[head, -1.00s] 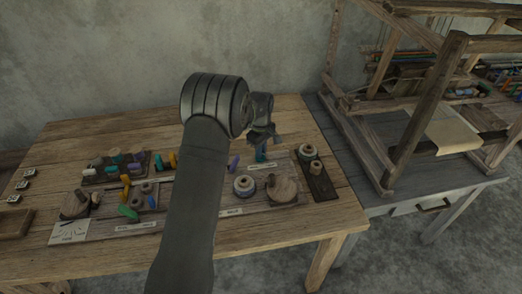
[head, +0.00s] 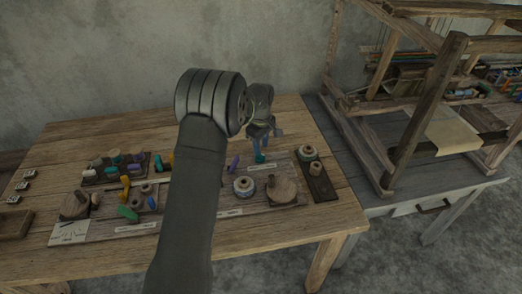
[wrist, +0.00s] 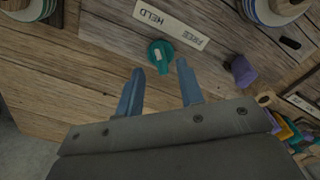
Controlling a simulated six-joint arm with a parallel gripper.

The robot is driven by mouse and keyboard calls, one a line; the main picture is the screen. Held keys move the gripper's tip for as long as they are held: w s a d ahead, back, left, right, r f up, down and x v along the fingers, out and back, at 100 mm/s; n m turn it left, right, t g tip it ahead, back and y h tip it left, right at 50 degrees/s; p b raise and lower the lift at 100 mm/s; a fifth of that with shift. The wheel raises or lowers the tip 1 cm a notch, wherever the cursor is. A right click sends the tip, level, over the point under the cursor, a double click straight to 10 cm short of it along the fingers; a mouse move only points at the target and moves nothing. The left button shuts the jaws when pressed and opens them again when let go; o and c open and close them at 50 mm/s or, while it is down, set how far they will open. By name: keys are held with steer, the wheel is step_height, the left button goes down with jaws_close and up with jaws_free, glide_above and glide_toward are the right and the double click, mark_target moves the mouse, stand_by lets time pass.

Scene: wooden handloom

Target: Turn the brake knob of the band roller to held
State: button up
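The teal brake knob (wrist: 160,55) sits on the wooden board in the wrist view, with a narrow end toward my gripper. Beside it is a pale plate (wrist: 170,22) reading HELD and FREE, upside down in this view. The knob also shows as a small teal shape (head: 260,158) in the head view. My gripper (wrist: 159,82) is open and empty. Its two blue-grey fingers point toward the knob, one on each side of its line, and no contact is visible. In the head view my gripper (head: 263,141) hangs just above the knob. I cannot tell which part is the band roller.
A purple peg (wrist: 242,70) stands near the knob. A blue-and-white spool (head: 244,186) and a round wooden piece (head: 283,190) are in front. Two spools stand on a dark strip (head: 320,185) at the right. The loom (head: 425,110) is farther right.

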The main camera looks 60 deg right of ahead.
mark_target(261, 153)
step_height(261, 153, up, 14)
stand_by(0.3)
step_height(261, 153, down, 17)
steer(key=shift+f, duration=0.15)
stand_by(0.6)
